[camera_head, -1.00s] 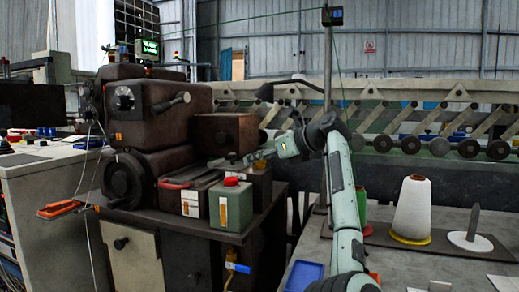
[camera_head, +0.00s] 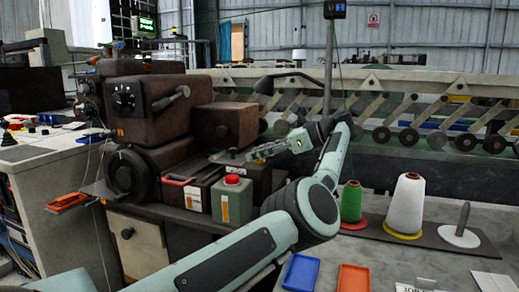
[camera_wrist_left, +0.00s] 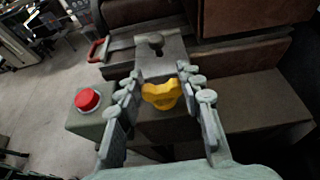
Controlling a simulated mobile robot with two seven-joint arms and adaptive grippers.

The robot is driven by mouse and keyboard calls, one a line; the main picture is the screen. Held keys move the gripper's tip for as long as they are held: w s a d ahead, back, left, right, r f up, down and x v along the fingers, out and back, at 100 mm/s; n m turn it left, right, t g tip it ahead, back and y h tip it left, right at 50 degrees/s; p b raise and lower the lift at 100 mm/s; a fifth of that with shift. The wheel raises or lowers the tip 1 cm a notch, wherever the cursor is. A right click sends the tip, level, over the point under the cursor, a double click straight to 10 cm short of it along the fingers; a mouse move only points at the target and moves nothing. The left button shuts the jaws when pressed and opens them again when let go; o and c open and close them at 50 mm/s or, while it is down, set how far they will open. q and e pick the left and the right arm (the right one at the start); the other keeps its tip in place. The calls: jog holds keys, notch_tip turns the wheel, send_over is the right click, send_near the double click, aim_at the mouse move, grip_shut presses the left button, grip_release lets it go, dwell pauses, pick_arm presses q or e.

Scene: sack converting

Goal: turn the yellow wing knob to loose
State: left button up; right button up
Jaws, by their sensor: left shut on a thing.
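The yellow wing knob (camera_wrist_left: 160,93) sits between the two fingers of my left gripper (camera_wrist_left: 158,84) in the left wrist view. The gripper is shut on the knob, one finger on each side. Behind the knob is a grey block (camera_wrist_left: 160,62) with a dark knob on top. In the head view my left gripper (camera_head: 256,153) reaches leftward to the dark machine, above and right of the green canister. The yellow knob is not clearly visible there, and the fingers are small. My right gripper is not in view.
The green canister (camera_head: 232,200) with a red cap stands close beside the gripper; its red cap (camera_wrist_left: 87,99) shows in the wrist view. Green and white thread cones (camera_head: 407,205) stand on the right. Blue (camera_head: 300,272) and orange (camera_head: 354,277) trays lie in front.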

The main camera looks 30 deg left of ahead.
pick_arm(q)
jog(key=shift+f, duration=0.1)
jog(key=o, duration=1.2)
notch_tip(320, 180, up, 9)
jog(key=shift+r, duration=0.55)
